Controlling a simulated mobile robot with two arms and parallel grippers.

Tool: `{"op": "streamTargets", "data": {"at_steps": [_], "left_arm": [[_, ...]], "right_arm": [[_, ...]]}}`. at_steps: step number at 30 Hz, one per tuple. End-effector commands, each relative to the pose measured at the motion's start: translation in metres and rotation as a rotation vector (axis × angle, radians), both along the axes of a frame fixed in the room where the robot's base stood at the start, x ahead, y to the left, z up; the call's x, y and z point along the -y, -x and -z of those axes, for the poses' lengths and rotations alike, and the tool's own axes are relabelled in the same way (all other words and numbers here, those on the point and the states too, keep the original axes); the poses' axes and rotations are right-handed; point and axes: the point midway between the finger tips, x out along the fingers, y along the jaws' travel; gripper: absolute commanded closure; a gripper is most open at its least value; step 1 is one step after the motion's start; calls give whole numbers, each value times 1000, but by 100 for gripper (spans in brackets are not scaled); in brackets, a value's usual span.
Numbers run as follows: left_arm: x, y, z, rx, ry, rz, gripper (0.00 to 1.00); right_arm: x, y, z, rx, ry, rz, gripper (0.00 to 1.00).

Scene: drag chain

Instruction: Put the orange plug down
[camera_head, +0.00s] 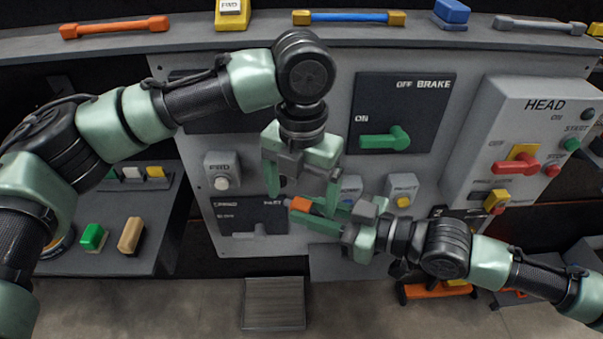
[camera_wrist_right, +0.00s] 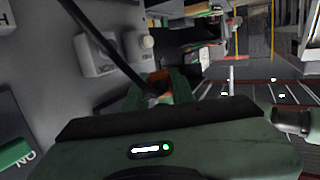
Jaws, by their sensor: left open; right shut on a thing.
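The orange plug (camera_head: 300,205) is in front of the lower middle of the grey control panel. My right gripper (camera_head: 312,212) reaches in from the right and is shut on it. In the right wrist view the orange plug (camera_wrist_right: 160,82) shows between the green fingers (camera_wrist_right: 158,96), partly hidden by a dark part. My left gripper (camera_head: 301,193) points down just above the plug, fingers apart, with nothing seen held. The two grippers are very close and overlap in the head view; I cannot tell whether they touch.
The panel carries a green BRAKE handle (camera_head: 385,139), a white button box (camera_head: 222,171) and the HEAD box (camera_head: 535,130) with a red handle. A left shelf holds a green block (camera_head: 93,237) and a tan block (camera_head: 131,235). Handles lie along the top ledge (camera_head: 270,22).

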Motion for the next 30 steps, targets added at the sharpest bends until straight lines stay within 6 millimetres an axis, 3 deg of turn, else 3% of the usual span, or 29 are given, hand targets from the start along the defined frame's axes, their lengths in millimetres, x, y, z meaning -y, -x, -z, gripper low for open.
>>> {"op": "streamTargets", "data": {"at_steps": [13, 20, 21, 23, 30], "left_arm": [[0, 0, 10, 1, 0, 1, 16], [0, 0, 10, 0, 1, 1, 78], [0, 0, 10, 0, 1, 1, 78], [0, 0, 10, 0, 1, 1, 78], [0, 0, 10, 0, 1, 1, 78]], "right_arm": [[0, 0, 0, 0, 0, 0, 100], [0, 0, 0, 0, 0, 0, 100], [0, 0, 0, 0, 0, 0, 67], [0, 0, 0, 0, 0, 0, 50], [0, 0, 0, 0, 0, 0, 50]]}}
